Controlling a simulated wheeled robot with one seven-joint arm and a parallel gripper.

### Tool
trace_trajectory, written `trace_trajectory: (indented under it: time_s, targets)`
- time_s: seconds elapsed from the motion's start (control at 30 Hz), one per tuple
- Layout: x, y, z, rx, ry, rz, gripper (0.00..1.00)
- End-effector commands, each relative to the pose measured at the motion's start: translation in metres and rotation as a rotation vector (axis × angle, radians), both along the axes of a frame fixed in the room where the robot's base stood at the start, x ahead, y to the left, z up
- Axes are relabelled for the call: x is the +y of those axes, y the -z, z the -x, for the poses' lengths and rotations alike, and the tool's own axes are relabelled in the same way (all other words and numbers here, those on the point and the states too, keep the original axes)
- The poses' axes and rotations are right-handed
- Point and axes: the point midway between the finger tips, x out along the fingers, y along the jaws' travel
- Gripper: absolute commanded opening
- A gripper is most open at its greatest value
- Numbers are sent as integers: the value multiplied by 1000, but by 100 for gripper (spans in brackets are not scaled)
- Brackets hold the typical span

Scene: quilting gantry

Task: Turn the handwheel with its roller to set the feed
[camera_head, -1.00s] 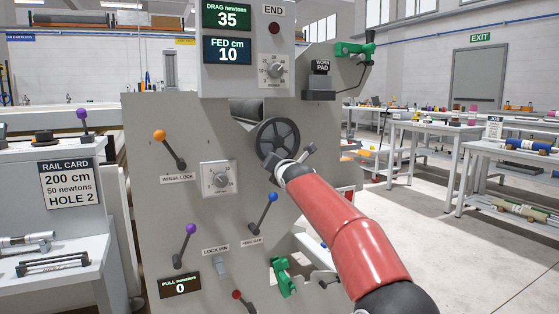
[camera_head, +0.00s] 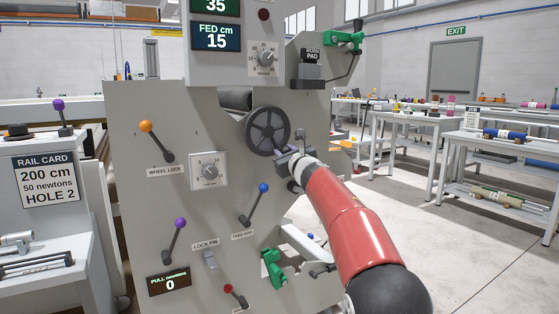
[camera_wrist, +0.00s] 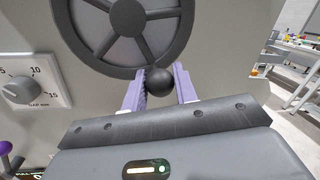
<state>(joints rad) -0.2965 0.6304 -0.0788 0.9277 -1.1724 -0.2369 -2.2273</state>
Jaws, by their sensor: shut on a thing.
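The dark spoked handwheel (camera_head: 268,131) is on the front of the grey machine panel. It also shows at the top of the wrist view (camera_wrist: 135,25), with its rim just beyond my fingers. The grey roller (camera_head: 236,100) sits in an opening at the wheel's upper left. My gripper (camera_head: 287,152) is at the wheel's lower right. In the wrist view my gripper (camera_wrist: 160,84) has its two pale purple fingers shut on the wheel's round black knob (camera_wrist: 159,81). The feed display (camera_head: 216,36) reads FED cm 15.
An orange-knobbed wheel lock lever (camera_head: 157,141), a dial (camera_head: 208,171), a blue-knobbed lever (camera_head: 254,203) and a purple-knobbed lever (camera_head: 175,240) stick out of the panel. A green clamp (camera_head: 273,268) is low on the right. Open floor (camera_head: 480,260) lies right of my arm.

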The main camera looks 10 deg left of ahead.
Motion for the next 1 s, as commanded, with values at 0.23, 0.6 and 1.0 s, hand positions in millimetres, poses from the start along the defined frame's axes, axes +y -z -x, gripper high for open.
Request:
trace_trajectory:
  time_s: [0.23,0.6,1.0]
  targets:
    - [-6,-5,-5,-100,-3,134,0]
    - [-10,-12,-8,-167,-3,225,0]
    - [-10,-14,-8,-173,-3,231,0]
